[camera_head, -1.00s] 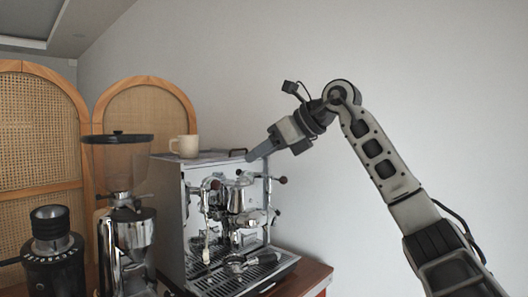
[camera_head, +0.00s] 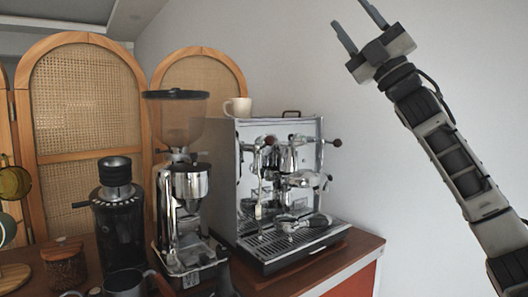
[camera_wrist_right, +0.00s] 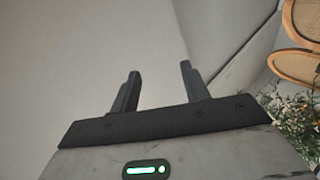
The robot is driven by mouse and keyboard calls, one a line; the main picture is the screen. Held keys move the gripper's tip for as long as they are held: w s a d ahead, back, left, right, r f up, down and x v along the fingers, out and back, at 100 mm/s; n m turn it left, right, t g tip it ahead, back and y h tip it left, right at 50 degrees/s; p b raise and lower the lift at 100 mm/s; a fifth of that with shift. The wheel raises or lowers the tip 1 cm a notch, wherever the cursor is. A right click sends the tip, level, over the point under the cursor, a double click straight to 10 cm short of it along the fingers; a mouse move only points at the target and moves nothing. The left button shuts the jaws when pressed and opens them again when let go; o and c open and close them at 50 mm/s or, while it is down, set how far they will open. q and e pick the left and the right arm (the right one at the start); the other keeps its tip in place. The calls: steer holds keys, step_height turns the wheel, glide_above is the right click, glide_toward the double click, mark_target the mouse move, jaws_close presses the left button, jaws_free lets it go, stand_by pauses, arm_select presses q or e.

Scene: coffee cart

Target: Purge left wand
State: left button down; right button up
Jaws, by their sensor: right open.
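The chrome espresso machine (camera_head: 279,190) stands on the wooden cart in the head view, right of the grinders. Its left wand (camera_head: 259,193) hangs down at the left of its front, with a pale sleeve low on it. A portafilter (camera_head: 303,222) lies low at the front, above the drip tray. My right gripper (camera_head: 350,12) is raised up and to the right of the machine, well apart from it. It is open and empty, as the right wrist view also shows (camera_wrist_right: 160,70). My left gripper is not in view.
A cream mug (camera_head: 238,107) stands on top of the machine. A tall grinder (camera_head: 185,195) and a black grinder (camera_head: 118,215) stand to its left. A dark metal jug (camera_head: 124,284) is at the front edge. The space right of the machine is free up to the wall.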

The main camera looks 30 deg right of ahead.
steer(key=w+d+f+m+t+h+b, duration=0.1)
steer(key=w+d+f+m+h, duration=0.15)
steer(key=m+h, duration=0.5)
steer(key=w+d+f+m+h+b, duration=0.1)
steer(key=d+f+m+h, duration=0.2)
steer(key=m+h, duration=0.5)
steer(key=m+g+y+b, duration=0.1)
steer(key=m+g+y, duration=0.4)
steer(key=g+y, duration=0.4)
glide_toward(267, 140)
steer(key=shift+g+h, duration=0.3)
steer(key=shift+h, duration=0.15)
steer(key=p+x, duration=0.2)
steer(key=x, duration=0.1)
steer(key=p+x, duration=0.1)
steer(key=x, duration=0.3)
steer(key=d+p+x, duration=0.1)
steer(key=p+x, duration=0.1)
steer(key=x, duration=0.2)
steer(key=shift+w+r+p, duration=0.2)
steer(key=shift+r+p, duration=0.1)
steer(key=shift+r, duration=0.05)
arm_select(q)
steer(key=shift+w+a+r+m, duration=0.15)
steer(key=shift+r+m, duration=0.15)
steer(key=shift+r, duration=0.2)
arm_select(e)
steer(key=shift+w+a+f, duration=0.1)
steer(key=shift+w+a, duration=0.1)
steer(key=shift+w, duration=0.3)
